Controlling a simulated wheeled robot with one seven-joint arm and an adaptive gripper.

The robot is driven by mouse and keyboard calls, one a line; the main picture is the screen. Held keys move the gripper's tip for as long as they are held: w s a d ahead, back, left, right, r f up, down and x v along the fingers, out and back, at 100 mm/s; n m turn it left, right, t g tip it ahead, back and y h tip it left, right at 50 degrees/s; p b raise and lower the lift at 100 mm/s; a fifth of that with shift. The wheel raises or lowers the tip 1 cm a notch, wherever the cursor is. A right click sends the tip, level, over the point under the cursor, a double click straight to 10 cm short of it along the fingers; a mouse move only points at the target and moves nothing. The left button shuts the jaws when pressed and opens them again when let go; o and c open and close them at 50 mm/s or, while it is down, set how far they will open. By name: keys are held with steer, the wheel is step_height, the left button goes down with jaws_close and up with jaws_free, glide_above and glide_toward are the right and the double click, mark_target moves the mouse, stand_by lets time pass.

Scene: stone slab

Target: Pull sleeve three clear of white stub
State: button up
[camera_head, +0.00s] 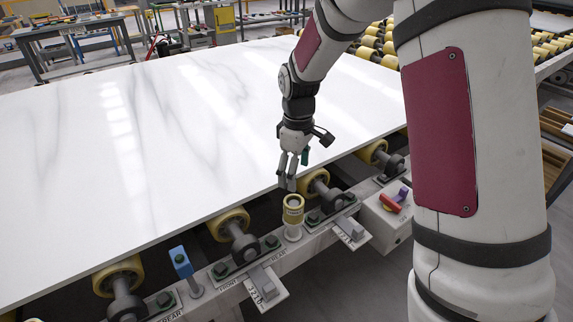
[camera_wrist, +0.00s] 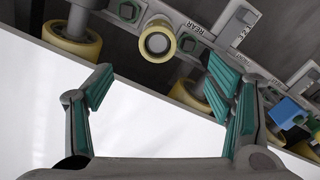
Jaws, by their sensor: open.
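A yellow sleeve (camera_head: 293,209) with a dark-lettered band stands upright around the white stub (camera_head: 293,234) on the rail beside the slab edge; I cannot read the lettering for a number. In the wrist view the yellow sleeve (camera_wrist: 148,54) shows end-on as a ring, with the pale stub end (camera_wrist: 157,43) inside it. My gripper (camera_head: 288,184) points down near the slab edge, just above and behind the sleeve, apart from it. In the wrist view my gripper (camera_wrist: 160,80) has its green-padded fingers wide apart with nothing between them; the sleeve lies beyond the fingertips.
The white marble slab (camera_head: 130,150) lies on yellow rollers (camera_head: 228,223) close to the sleeve. A blue-capped post (camera_head: 181,262) stands left along the rail. Labelled slide plates (camera_head: 266,285) jut forward.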

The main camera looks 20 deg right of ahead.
mark_target(294, 203)
steer(key=f, duration=1)
steer(key=w+f, duration=0.1)
steer(key=f, duration=0.5)
steer(key=shift+r, duration=0.1)
steer(key=c, duration=1.3)
